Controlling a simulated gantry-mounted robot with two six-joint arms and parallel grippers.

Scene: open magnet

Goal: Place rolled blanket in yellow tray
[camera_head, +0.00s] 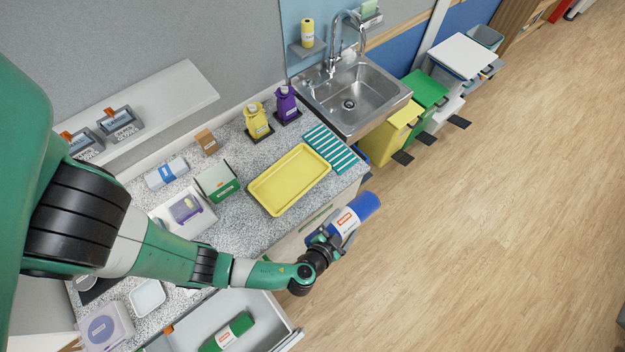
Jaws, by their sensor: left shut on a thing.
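The yellow tray (290,180) lies on the speckled counter and is empty. My left gripper (339,229) is shut on a blue rolled blanket (364,206) with a white and orange label. It holds the roll off the counter's front edge, to the right of and nearer than the tray, apart from it. The jaws partly hide the roll's near end. A similar green roll (229,333) lies in the open drawer below the counter. My right gripper is not in view.
A teal striped mat (331,150) lies beside the tray, near the sink (352,95). Yellow (257,120) and purple (287,104) bottles stand behind it. A green-white box (217,182) is left of the tray. The open drawer (262,310) juts out under my arm.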

